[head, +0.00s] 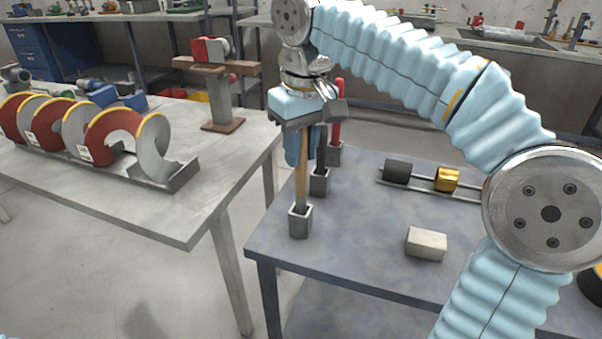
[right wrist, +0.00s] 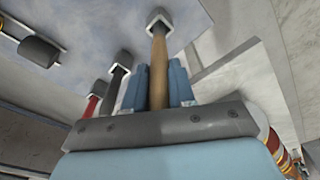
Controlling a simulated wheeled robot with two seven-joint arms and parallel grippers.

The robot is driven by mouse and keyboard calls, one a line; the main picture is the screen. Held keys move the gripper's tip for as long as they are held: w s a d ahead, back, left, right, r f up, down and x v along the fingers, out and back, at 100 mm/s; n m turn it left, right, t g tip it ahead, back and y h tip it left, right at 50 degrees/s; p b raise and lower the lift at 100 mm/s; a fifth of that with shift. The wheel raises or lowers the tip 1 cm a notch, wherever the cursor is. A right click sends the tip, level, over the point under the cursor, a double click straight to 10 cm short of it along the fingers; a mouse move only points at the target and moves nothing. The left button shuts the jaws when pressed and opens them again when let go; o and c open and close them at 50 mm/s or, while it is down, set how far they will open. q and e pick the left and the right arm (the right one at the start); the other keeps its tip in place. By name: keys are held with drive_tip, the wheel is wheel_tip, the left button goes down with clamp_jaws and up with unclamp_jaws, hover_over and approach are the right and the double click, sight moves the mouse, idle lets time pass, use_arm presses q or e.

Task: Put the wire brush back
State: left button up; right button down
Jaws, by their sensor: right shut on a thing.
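The wire brush shows as a wooden handle (head: 301,188), upright, with its lower end at the mouth of the front grey socket (head: 300,222) on the blue-grey table. It looks to be in the socket; how deep I cannot tell. My right gripper (head: 301,152) is above that socket, shut on the handle. In the right wrist view, the wooden handle (right wrist: 159,60) runs between the two blue fingers of my right gripper (right wrist: 159,88) to the socket (right wrist: 159,18). The brush's upper end is hidden by the gripper. My left gripper is out of view.
Behind stand a black-handled tool (head: 321,160) and a red-handled tool (head: 339,110), each in its own socket. A pale block (head: 426,244) and a rail with a black cylinder (head: 397,170) and a brass piece (head: 447,179) lie right. An auger (head: 110,135) lies on the left table.

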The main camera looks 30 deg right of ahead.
sight(300, 194)
drive_tip(key=shift+f+b, duration=0.3)
drive_tip(key=shift+f, duration=1.75)
drive_tip(key=c, duration=0.9)
unclamp_jaws()
drive_tip(key=shift+c, duration=0.2)
drive_tip(key=shift+r, duration=0.4)
drive_tip(key=r, duration=0.3)
drive_tip(key=r+p, duration=0.1)
drive_tip(key=r, duration=0.3)
drive_tip(key=s+r, duration=0.1)
drive_tip(key=r, duration=0.3)
drive_tip(key=shift+s+r, duration=0.1)
drive_tip(key=shift+r, duration=0.15)
